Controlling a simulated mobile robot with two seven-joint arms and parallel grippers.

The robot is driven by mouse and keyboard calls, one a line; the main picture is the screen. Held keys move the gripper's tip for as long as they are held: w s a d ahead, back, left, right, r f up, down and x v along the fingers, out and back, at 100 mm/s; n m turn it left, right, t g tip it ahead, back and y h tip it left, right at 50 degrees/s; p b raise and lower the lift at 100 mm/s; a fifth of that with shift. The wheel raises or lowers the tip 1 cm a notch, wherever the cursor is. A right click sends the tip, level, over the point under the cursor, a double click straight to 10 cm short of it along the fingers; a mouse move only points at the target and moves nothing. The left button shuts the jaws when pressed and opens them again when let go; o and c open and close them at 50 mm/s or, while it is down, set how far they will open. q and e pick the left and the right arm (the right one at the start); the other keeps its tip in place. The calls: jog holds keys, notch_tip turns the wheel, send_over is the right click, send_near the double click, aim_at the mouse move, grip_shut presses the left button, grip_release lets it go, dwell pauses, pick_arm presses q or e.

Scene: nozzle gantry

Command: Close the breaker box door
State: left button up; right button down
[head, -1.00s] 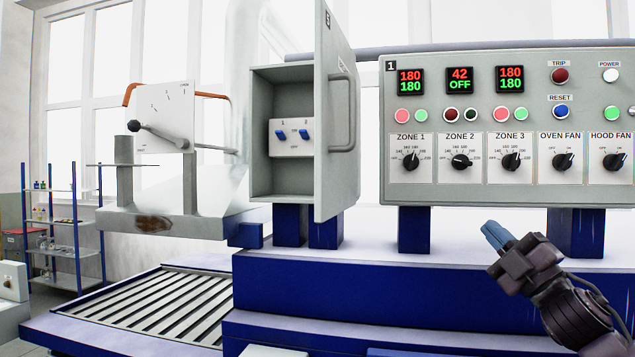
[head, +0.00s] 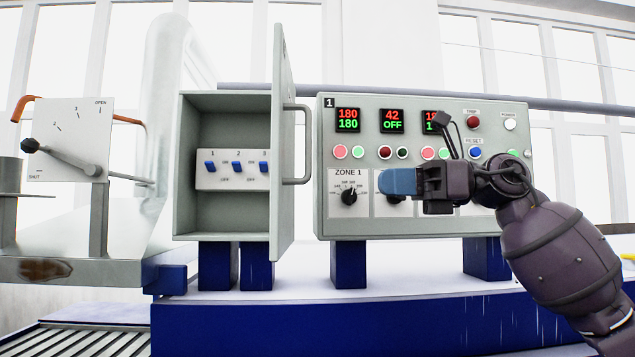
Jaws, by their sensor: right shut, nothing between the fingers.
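The grey breaker box (head: 226,105) stands on blue posts left of the control panel. Its door (head: 282,150) is hinged at the box's right side and stands open, swung out toward me and seen nearly edge-on. A grey bar handle (head: 304,145) sits on the door's right face. Inside the box is a white plate with several blue switches (head: 237,168). My right gripper (head: 384,181), with blue fingertips, is shut and empty. It points left in front of the control panel, to the right of the handle and apart from it in the picture. My left gripper is not in view.
The control panel (head: 334,215) with displays, buttons and dials is behind my right gripper, which covers some dials. A lever plate (head: 75,135) stands at the left. A roller conveyor (head: 80,340) is at lower left. The blue base (head: 300,325) runs below.

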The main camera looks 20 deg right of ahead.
aim_at(280, 183)
jog(key=p+x, duration=0.2)
jog(key=x, duration=1.1)
jog(key=shift+r+p, duration=0.1)
jog(key=shift+p, duration=0.2)
jog(key=shift+w+a, duration=0.3)
jog(key=shift+a, duration=0.3)
